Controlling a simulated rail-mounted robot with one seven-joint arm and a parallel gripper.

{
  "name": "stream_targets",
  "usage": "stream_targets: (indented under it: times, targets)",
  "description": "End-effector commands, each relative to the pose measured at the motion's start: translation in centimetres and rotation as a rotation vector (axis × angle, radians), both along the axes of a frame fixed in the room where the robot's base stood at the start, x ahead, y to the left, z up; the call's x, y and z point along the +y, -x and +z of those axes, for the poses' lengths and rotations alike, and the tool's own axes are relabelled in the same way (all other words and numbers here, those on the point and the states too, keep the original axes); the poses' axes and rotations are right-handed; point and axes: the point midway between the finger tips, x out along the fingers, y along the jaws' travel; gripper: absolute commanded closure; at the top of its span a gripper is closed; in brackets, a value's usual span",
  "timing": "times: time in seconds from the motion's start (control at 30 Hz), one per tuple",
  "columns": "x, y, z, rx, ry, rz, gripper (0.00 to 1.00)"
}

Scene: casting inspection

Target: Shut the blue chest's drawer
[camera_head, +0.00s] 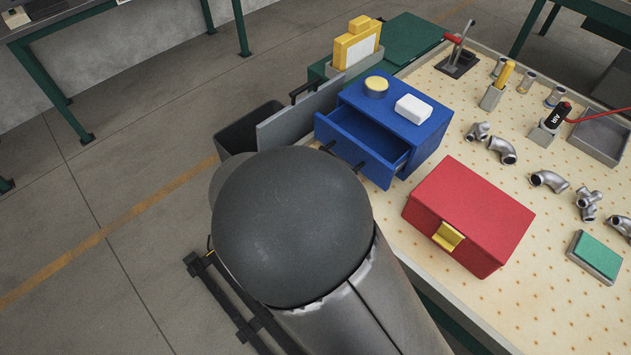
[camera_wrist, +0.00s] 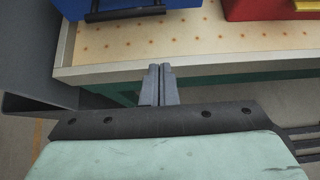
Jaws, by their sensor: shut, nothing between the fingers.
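The blue chest (camera_head: 425,133) stands on the perforated table, a yellow-topped round tin (camera_head: 376,86) and a white block (camera_head: 413,109) on its top. Its drawer (camera_head: 345,147) is pulled out toward my arm, with the hollow inside showing. Part of its black handle shows beside my arm. In the wrist view the blue front with the black handle (camera_wrist: 125,13) is at the upper left. My gripper (camera_wrist: 158,70) is shut and empty, its fingertips over the table's near edge, apart from the handle. In the head view my arm hides it.
A red box (camera_head: 470,215) with a yellow latch sits right of the drawer. A grey panel (camera_head: 300,115) and a dark bin (camera_head: 240,132) are left of the chest. Metal pipe fittings (camera_head: 502,150) lie farther right. The floor at left is mostly clear.

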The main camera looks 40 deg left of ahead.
Motion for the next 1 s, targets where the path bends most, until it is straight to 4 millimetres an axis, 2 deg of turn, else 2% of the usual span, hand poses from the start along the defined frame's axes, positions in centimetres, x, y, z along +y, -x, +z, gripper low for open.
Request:
stream_targets:
  times: [0.33,0.5,0.7,1.0]
  targets:
    - [-0.6,-5.9,-4.5,-0.004,0.004,-0.002,1.00]
    - [-0.8,-8.2,-3.5,-0.002,0.001,-0.001,1.00]
    - [-0.9,-9.4,-3.5,-0.002,0.000,0.000,1.00]
    - [-0.8,-9.4,-3.5,-0.003,0.000,0.000,1.00]
